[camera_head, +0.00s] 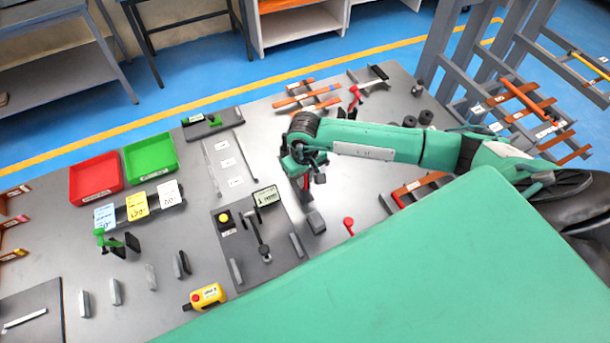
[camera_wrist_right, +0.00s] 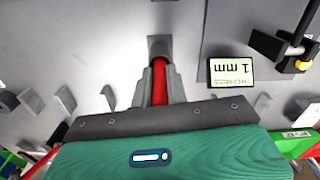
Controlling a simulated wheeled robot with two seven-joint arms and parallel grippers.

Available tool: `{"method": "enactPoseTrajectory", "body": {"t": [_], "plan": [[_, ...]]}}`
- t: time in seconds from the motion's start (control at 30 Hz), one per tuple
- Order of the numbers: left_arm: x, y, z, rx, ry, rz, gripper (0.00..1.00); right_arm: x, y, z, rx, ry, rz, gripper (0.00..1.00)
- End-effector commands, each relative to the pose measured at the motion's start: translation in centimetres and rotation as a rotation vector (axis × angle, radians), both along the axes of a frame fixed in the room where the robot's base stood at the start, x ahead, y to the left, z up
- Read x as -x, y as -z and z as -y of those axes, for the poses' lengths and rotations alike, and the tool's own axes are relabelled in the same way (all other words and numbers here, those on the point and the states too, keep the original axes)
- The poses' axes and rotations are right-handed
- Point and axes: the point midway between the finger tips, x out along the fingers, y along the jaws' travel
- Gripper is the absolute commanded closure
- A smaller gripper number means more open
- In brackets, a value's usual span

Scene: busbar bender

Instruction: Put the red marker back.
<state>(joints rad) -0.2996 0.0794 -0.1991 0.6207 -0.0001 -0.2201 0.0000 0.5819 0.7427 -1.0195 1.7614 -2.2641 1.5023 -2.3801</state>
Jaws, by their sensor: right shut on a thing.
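My right gripper (camera_head: 306,182) reaches in over the middle of the grey table and is shut on the red marker. In the right wrist view the red marker (camera_wrist_right: 159,82) stands between the two grey fingers (camera_wrist_right: 158,88), and much of it is hidden by them. A small grey block (camera_head: 316,222) is just beside the gripper in the head view. In the wrist view the grey block (camera_wrist_right: 158,44) lies straight beyond the marker's end. I cannot tell whether the marker touches it. My left gripper is not in view.
A dark plate with a lever tool (camera_head: 262,238) and a "1 mm" sign (camera_wrist_right: 232,72) is close by. A red-headed piece (camera_head: 348,222) lies to the right. Red (camera_head: 96,178) and green (camera_head: 150,156) trays and a yellow button box (camera_head: 207,296) stand left.

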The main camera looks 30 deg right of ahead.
Motion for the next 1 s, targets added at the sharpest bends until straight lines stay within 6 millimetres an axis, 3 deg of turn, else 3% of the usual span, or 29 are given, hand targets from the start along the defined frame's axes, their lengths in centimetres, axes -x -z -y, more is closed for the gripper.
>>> {"method": "enactPoseTrajectory", "body": {"t": [0.17, 0.2, 0.3, 0.73, 1.0], "plan": [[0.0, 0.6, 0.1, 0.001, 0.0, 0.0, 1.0, 0.0, 0.4, 0.0, 0.001, 0.0, 0.0, 1.0], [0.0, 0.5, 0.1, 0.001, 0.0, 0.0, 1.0, 0.0, 0.3, 0.0, 0.0, 0.0, 0.0, 0.81], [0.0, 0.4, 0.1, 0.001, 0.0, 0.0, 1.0, 0.0, 0.2, 0.0, 0.0, 0.0, 0.0, 0.64], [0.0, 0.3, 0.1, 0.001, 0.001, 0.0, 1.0, -0.1, -0.3, 0.0, 0.0, 0.0, 0.002, 0.64], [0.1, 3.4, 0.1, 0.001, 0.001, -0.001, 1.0, -0.2, -5.3, 0.0, -0.001, -0.002, 0.007, 0.64]]}}
